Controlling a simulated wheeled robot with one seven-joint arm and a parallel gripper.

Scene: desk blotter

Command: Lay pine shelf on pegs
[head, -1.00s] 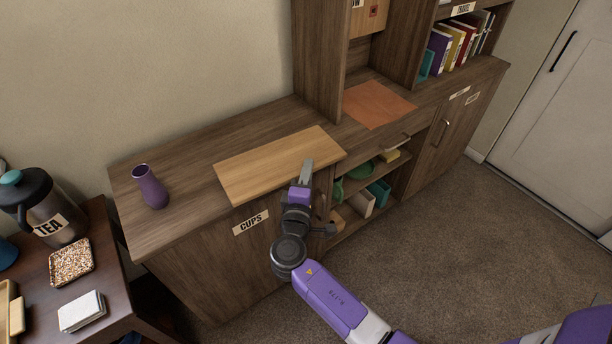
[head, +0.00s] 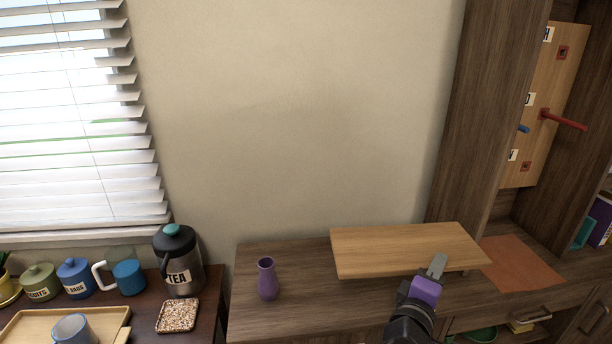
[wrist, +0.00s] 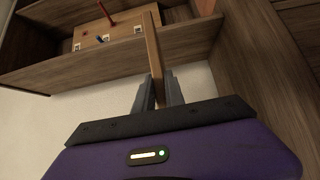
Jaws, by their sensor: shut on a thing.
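The pine shelf (head: 400,245) is a pale flat board. It appears raised a little above the low cabinet top, roughly level. My gripper (head: 438,265) is shut on its front edge, near the right end. In the wrist view the shelf (wrist: 153,55) shows edge-on between the fingers of my gripper (wrist: 159,92). A pegboard (head: 545,100) with letter labels stands in the tall hutch at right. A long red peg (head: 567,121) and a blue peg (head: 523,128) stick out of it. The pegs' far ends are partly hidden by the hutch side.
A purple vase (head: 267,279) stands on the cabinet top (head: 300,325), left of the shelf. An orange blotter (head: 522,264) lies below the pegboard. The hutch side panel (head: 485,120) stands between the shelf and the pegs. A tea jug (head: 178,262) is far left.

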